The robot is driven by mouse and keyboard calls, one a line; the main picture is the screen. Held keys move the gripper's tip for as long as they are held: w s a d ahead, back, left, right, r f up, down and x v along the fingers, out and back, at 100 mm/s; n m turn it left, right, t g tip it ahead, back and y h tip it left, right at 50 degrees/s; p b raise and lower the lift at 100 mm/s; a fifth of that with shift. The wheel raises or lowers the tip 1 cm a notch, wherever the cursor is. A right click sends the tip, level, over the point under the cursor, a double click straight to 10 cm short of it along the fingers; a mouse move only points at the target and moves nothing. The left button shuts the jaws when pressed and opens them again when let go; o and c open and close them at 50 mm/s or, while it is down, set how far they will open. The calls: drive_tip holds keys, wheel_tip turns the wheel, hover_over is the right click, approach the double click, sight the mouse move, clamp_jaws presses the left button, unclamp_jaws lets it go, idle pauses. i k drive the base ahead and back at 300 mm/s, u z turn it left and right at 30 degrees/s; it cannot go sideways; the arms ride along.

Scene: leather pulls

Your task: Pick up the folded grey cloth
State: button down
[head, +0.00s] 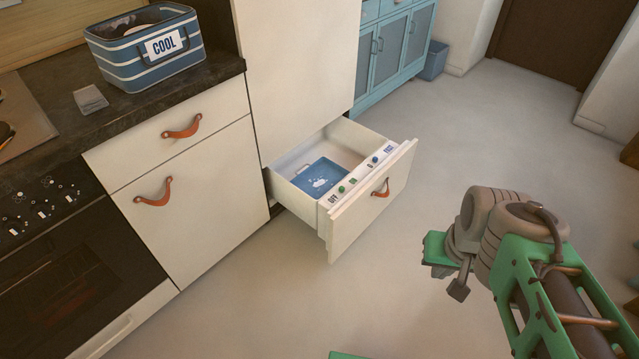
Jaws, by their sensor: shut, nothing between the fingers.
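A small flat light-grey piece that looks like the folded grey cloth (91,99) lies on the dark countertop, in front of the blue striped tin. Its fine detail is too small to tell. My gripper (450,278) is at the right of the head view, above the open floor. It is shut and empty, far from the cloth, with the open drawer between them. Its fingertips are small and partly hidden by my own wrist.
A blue striped tin marked COOL (149,57) stands on the countertop (60,124). A white drawer (345,215) sticks out into the room, holding a flat blue item (320,178). A blue bin (433,62) stands at the back. The floor between is clear.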

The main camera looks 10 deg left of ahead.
sight(89, 99)
drive_tip(key=u, duration=1.95)
